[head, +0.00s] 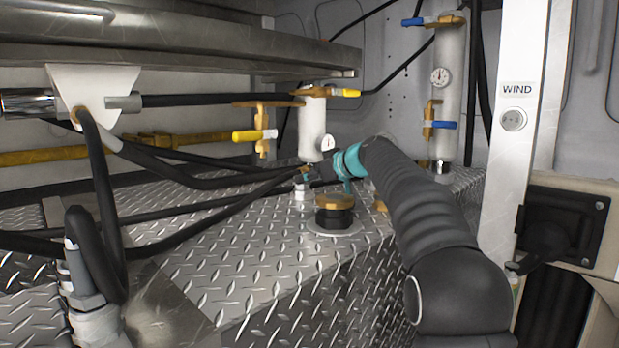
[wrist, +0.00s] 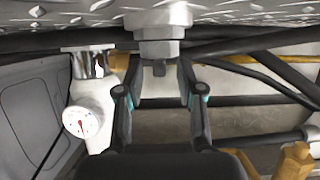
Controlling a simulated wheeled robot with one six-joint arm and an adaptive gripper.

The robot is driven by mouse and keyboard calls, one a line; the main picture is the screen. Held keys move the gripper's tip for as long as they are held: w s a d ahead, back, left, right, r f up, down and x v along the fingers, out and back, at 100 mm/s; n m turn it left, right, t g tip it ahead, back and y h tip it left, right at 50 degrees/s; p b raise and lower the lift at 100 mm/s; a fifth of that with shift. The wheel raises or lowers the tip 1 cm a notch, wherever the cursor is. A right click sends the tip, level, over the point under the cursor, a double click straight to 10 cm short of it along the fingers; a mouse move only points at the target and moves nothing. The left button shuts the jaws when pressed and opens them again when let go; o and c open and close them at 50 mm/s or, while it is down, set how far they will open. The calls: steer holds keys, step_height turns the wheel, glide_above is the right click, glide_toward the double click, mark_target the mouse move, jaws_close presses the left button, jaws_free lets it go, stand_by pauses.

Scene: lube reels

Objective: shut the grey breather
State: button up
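A grey metal fitting with a hex body and a small stub (wrist: 158,50), which looks like the grey breather, stands on the diamond-plate surface. The wrist view shows it upside down at top centre. In the head view the fitting (head: 301,188) is left of the brass-topped black cap. My gripper (head: 309,174) is beside its top there, and partly hides it. In the wrist view my gripper (wrist: 160,72) has its fingers apart, one on each side of the stub. I see no clear grip, and cannot tell whether a finger touches it.
A black cap with a brass top (head: 335,210) stands close under my arm. A white cylinder with a gauge (head: 313,130) and yellow-handled valve (head: 255,135) are behind. Black hoses (head: 190,180) cross at left. A white post (head: 513,120) stands at right.

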jaws_close()
steer(key=shift+s, duration=0.1)
steer(key=shift+s+a+m+t+h+b, duration=0.15)
steer(key=shift+a+m+t+h+b, duration=0.1)
steer(key=shift+m+t+h+b, duration=0.5)
steer(key=shift+a+r+m+t+h+p, duration=0.15)
steer(key=shift+m+t+h+p, duration=0.2)
steer(key=shift+m+h+p, duration=0.25)
steer(key=shift+s+a+r+m+t+h+p, duration=0.1)
steer(key=shift+m+t+h+p, duration=0.2)
steer(key=shift+m+h+p, duration=0.75)
steer(key=shift+p, duration=0.45)
steer(key=shift+a+m+t+h+p, duration=0.1)
steer(key=shift+m+t+h+p, duration=0.4)
steer(key=shift+p, duration=0.65)
